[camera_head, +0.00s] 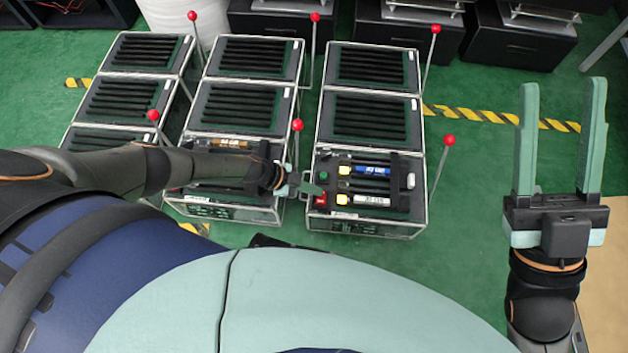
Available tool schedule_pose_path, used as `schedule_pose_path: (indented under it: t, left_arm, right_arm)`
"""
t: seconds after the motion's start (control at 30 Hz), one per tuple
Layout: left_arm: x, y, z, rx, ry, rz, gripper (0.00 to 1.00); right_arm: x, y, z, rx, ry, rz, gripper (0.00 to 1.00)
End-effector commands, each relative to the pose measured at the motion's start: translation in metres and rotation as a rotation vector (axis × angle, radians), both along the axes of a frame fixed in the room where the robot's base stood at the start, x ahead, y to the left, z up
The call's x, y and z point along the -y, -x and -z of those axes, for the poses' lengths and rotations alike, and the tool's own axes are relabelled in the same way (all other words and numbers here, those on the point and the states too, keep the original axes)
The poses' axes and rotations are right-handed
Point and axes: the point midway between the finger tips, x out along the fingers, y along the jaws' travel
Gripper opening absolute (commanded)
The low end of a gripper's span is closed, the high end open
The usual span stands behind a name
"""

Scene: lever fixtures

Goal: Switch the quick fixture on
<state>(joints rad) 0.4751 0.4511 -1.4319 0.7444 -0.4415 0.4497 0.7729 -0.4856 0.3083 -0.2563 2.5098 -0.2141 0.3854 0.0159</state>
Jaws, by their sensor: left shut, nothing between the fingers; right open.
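The lever fixtures stand in three metal-framed columns of slotted black trays. The front right fixture (369,231) holds a blue-labelled tube (373,170) and a white-labelled tube (371,200), with a green button (322,176) and a red button (320,201) at its left. Its red-knobbed lever (449,140) stands up at its right side, leaning right. My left gripper (309,188) is shut and empty, between the front middle and front right fixtures, close to the green button; I cannot tell whether it touches. My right gripper (559,120) is open and empty, right of the fixtures.
The front middle fixture has its own lever (297,125), just behind my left gripper. Other red-knobbed levers rise at the left (153,115) and back (436,29). Black boxes (520,45) line the back.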

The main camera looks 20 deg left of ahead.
Motion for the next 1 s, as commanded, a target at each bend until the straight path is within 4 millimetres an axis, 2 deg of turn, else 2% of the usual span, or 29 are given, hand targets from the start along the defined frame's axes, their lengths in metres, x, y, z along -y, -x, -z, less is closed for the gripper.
schedule_pose_path:
  t: [0.03, 0.3, 0.7, 0.87, 1.0]
  left_arm:
    - [0.002, 0.008, 0.003, -0.009, -0.001, 0.007, 0.00]
    - [0.005, 0.022, 0.003, -0.012, -0.002, 0.009, 0.00]
    - [0.005, 0.021, 0.004, -0.011, -0.003, 0.008, 0.00]
    - [0.002, 0.024, -0.013, -0.009, -0.002, 0.005, 0.00]
    - [-0.001, 0.028, -0.033, -0.007, -0.002, 0.003, 0.00]
  right_arm:
    - [0.000, 0.000, -0.001, 0.000, 0.003, -0.001, 0.50]
    - [-0.001, 0.000, -0.007, -0.004, 0.006, -0.002, 0.50]
    - [0.000, 0.000, -0.007, -0.006, -0.002, -0.003, 0.50]
    - [0.002, 0.001, -0.026, -0.004, -0.020, -0.008, 0.50]
    - [0.004, 0.001, -0.049, 0.001, -0.034, -0.012, 0.50]
